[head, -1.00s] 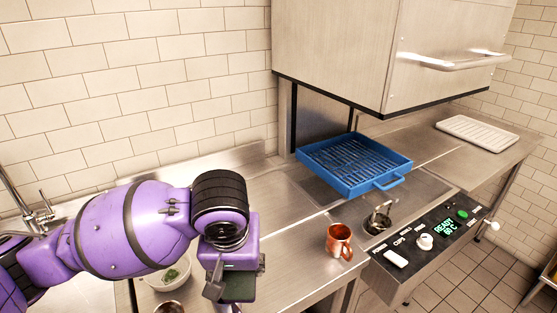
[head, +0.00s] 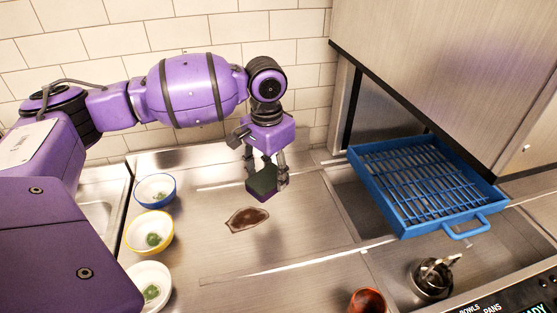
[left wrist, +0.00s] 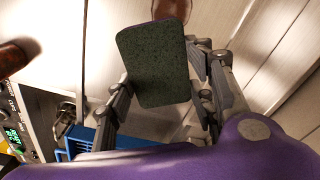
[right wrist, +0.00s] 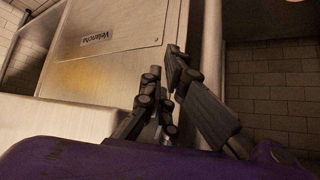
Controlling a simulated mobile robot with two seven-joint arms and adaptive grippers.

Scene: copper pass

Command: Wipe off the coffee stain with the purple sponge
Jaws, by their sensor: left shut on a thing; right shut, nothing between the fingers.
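The coffee stain (head: 246,219) is a dark brown patch on the steel counter (head: 290,235), in the middle of the head view. My left gripper (head: 265,178) is shut on the sponge (head: 262,186), which shows a dark green face and a purple edge. It holds the sponge just behind and to the right of the stain; I cannot tell whether the sponge touches the counter. In the left wrist view the sponge (left wrist: 155,62) sits between the fingers. My right gripper (right wrist: 165,90) is shut and empty, in the right wrist view only, before a steel cabinet.
Several bowls with green scraps, one of them yellow (head: 150,232), line the counter's left side by the sink (head: 97,205). A blue rack (head: 425,185) stands at right. A copper mug (head: 368,301) is at the front edge, near a metal pitcher (head: 432,280).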

